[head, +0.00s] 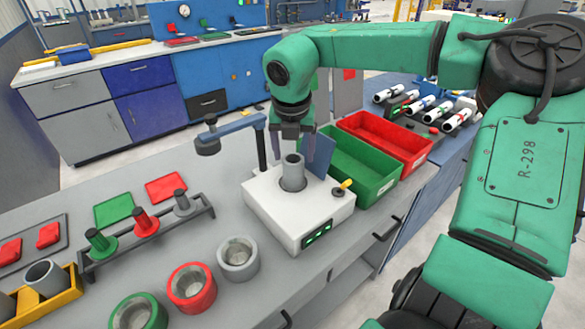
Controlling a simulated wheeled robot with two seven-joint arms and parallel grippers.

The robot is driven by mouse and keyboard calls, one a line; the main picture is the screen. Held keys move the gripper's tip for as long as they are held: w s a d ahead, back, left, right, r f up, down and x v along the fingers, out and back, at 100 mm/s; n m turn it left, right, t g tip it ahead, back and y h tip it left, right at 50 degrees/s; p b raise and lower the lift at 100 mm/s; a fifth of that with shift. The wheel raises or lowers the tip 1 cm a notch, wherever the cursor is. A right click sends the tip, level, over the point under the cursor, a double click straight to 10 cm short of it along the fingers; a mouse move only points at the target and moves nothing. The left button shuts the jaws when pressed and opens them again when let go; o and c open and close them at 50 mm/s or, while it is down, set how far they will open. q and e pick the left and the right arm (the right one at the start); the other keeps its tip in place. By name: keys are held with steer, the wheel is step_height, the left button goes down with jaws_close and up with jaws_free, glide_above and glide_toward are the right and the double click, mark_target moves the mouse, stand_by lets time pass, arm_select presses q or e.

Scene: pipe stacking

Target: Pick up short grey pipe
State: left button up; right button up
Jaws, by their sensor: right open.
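A short grey pipe (293,173) stands upright in the top of a white box-shaped device (270,205) on the grey bench. My right gripper (293,147) points down over this device. Its fingers are apart, one on each side of the pipe's upper end as seen here. I cannot tell whether they touch it. Another grey pipe piece (45,278) sits tilted in a yellow tray (62,300) at the lower left. My left gripper is not in view.
A grey arm on a post (262,145) stands just behind the device. Green (357,180) and red (385,140) bins are to its right. Grey (238,258), red (192,288) and green (140,312) ring-shaped holders stand in front. A rack of coloured pegs (145,222) is left.

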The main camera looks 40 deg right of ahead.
steer(key=p+x, duration=0.1)
steer(key=x, duration=0.4)
steer(key=shift+f, duration=0.25)
steer(key=shift+w+d+f, duration=0.1)
steer(key=shift+w+f, duration=0.1)
steer(key=shift+f, duration=0.2)
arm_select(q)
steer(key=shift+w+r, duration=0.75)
arm_select(e)
steer(key=shift+r, duration=0.1)
jaws_close()
